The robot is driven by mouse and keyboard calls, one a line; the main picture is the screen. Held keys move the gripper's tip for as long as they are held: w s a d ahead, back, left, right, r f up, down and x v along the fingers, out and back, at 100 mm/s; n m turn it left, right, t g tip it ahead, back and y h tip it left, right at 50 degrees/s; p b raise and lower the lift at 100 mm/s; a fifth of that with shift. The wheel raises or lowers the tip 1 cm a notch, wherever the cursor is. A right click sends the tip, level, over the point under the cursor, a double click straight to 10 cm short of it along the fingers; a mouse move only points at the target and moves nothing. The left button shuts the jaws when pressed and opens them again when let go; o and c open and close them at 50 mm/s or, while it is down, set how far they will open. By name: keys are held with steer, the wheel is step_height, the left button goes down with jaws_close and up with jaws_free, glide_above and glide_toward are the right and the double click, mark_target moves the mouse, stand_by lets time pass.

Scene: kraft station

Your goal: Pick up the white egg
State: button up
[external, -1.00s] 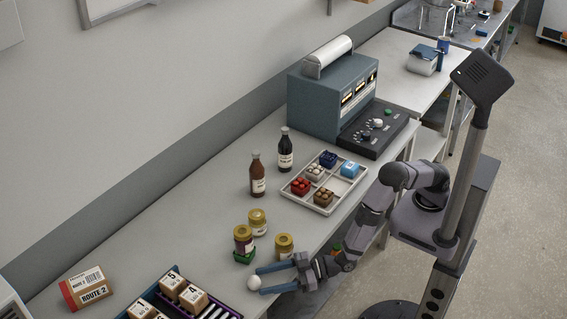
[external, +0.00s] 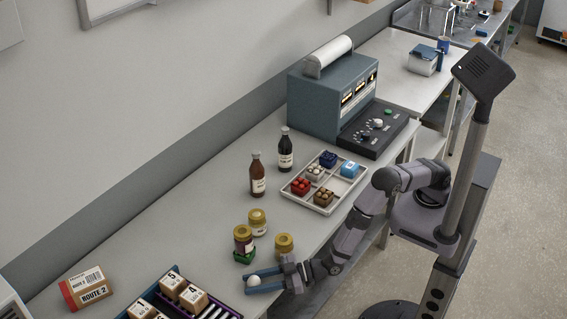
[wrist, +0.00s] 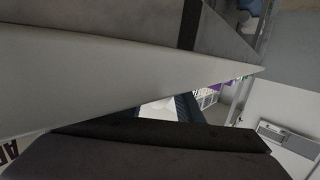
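The white egg (external: 253,281) lies near the front edge of the bench in the external view. My gripper (external: 258,282) is low over the bench, its blue fingers pointing left. The fingers are apart, one on each side of the egg, with the egg near their tips. I cannot tell whether either finger touches it. In the wrist view, dark and pale surfaces fill most of the picture. A small pale patch shows in the middle, and I cannot tell whether it is the egg.
Jars with gold lids, including a front one (external: 284,244), stand just behind my gripper; one jar is on a green block (external: 244,256). An organizer with numbered boxes (external: 193,298) is left of the egg. A divided tray (external: 321,208) and two bottles (external: 257,176) stand farther back.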

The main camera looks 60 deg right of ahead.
mark_target(254, 276)
steer(key=shift+r, duration=0.1)
step_height(254, 276, up, 10)
steer(key=shift+f+b, duration=0.1)
steer(key=shift+b, duration=0.85)
